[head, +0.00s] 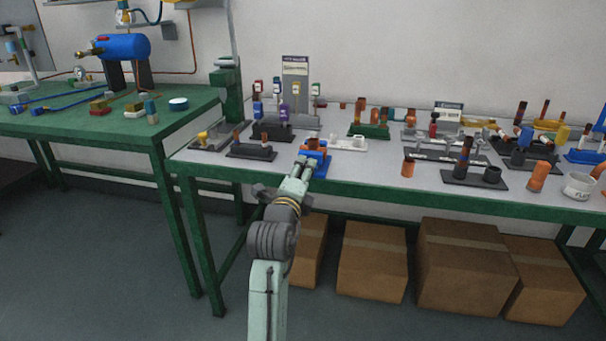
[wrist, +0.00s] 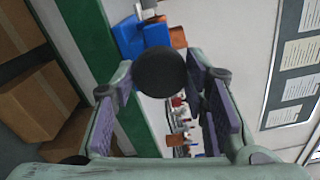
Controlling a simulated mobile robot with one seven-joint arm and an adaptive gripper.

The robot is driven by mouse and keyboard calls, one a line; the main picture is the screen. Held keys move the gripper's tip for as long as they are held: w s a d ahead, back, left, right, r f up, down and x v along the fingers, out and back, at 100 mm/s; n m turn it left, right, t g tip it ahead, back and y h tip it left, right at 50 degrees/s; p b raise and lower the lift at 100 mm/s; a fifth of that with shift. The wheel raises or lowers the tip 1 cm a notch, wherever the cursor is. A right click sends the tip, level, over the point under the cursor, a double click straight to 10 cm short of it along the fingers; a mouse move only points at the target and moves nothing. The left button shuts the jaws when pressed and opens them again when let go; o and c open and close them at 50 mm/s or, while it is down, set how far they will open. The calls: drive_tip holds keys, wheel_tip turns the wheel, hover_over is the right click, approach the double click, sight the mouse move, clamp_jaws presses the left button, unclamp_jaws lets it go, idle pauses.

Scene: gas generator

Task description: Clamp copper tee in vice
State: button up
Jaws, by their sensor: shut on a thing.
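The blue vice (head: 319,162) stands at the front edge of the grey workbench; it also shows in the wrist view (wrist: 128,38). The copper tee (head: 312,145) is at the top of the vice. In the wrist view, copper (wrist: 178,37) shows beside the blue jaw; I cannot tell how tightly the jaws hold it. A round black knob (wrist: 160,73) is at the vice's near side. My gripper (head: 304,164) reaches the vice from the front, its fingers closed around the knob. The knob hides part of the vice and its screw.
A white holder (head: 349,144) stands right of the vice and a dark rack (head: 251,152) to its left. A copper cup (head: 408,168) stands farther right. Cardboard boxes (head: 372,262) fill the space under the workbench. A green table (head: 60,122) is at left.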

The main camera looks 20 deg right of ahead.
drive_tip(key=shift+m+b, duration=1.4)
drive_tip(key=shift+b, duration=0.05)
idle(0.4)
drive_tip(key=o, duration=1.2)
drive_tip(key=shift+c, duration=0.2)
drive_tip(key=shift+n+p, duration=1.1)
drive_tip(key=shift+n, duration=1.7)
drive_tip(key=c, duration=1.2)
